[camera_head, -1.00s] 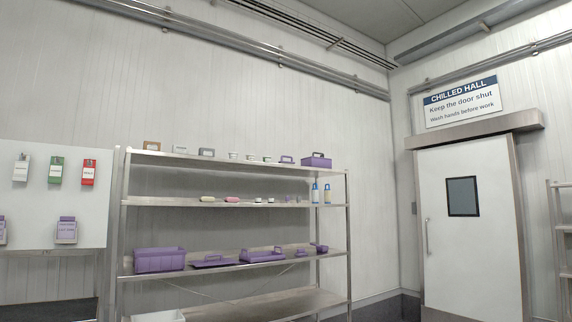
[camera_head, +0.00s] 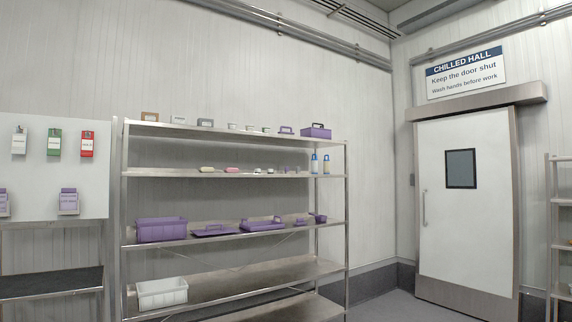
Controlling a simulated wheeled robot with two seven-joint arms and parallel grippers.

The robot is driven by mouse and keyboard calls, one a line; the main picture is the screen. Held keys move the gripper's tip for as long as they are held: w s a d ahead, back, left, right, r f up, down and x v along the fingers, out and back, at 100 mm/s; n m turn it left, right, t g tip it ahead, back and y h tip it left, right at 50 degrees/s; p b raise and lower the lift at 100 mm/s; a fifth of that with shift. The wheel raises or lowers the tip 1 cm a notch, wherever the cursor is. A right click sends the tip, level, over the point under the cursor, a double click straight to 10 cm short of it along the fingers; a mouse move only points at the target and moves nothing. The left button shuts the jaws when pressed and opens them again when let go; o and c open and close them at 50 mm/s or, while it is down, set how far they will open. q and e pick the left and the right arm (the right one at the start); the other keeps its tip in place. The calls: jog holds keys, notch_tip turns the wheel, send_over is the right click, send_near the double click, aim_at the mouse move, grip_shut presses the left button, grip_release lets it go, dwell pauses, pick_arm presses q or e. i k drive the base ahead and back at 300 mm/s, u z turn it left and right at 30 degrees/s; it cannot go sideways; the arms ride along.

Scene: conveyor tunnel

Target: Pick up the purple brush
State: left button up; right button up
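Several purple items stand on a metal shelf rack (camera_head: 230,176), all small at this distance. On the top shelf are a small purple piece with a handle-like top (camera_head: 286,130) and a purple box with a handle (camera_head: 316,132). On a lower shelf are a purple bin (camera_head: 161,230), a flat purple piece with a handle (camera_head: 214,231), a purple tray-like piece (camera_head: 262,225) and a small purple item (camera_head: 320,219). I cannot tell which of these, if any, is the purple brush. Neither of my grippers is in view.
A white bin (camera_head: 162,293) stands on the rack's low shelf. A wall board (camera_head: 30,160) with hanging tags and a dark-topped bench (camera_head: 50,281) are at left. A white door (camera_head: 465,200) is at right, with grey floor (camera_head: 390,305) clear before it.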

aim_at(281, 131)
jog(key=u, duration=0.5)
jog(key=i, duration=3.65)
jog(key=z, duration=2.2)
jog(key=i, duration=2.75)
jog(key=u, duration=1.3)
